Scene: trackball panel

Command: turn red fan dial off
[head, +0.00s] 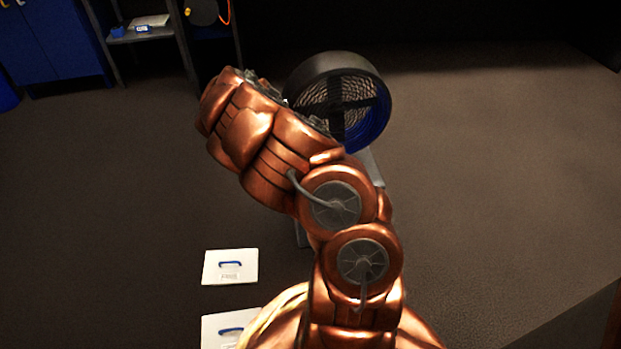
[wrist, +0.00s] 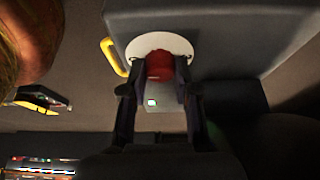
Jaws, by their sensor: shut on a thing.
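The red dial (wrist: 160,65) sits on a white round plate (wrist: 148,45) on a grey housing, at the upper middle of the wrist view. My gripper (wrist: 160,75) is shut on the red dial, with one dark finger on each side of it. The dial's pointer mark is hidden, so I cannot tell its setting. In the head view, a round black and blue fan (head: 372,128) stands behind my copper arm. My arm hides the dial and the gripper there.
A yellow handle (wrist: 112,57) is left of the plate. A small lit green indicator (wrist: 152,102) shows between the fingers. In the head view, white panels with blue handles (head: 230,275) lie at the lower left, and a shelf (head: 140,35) stands at the back left.

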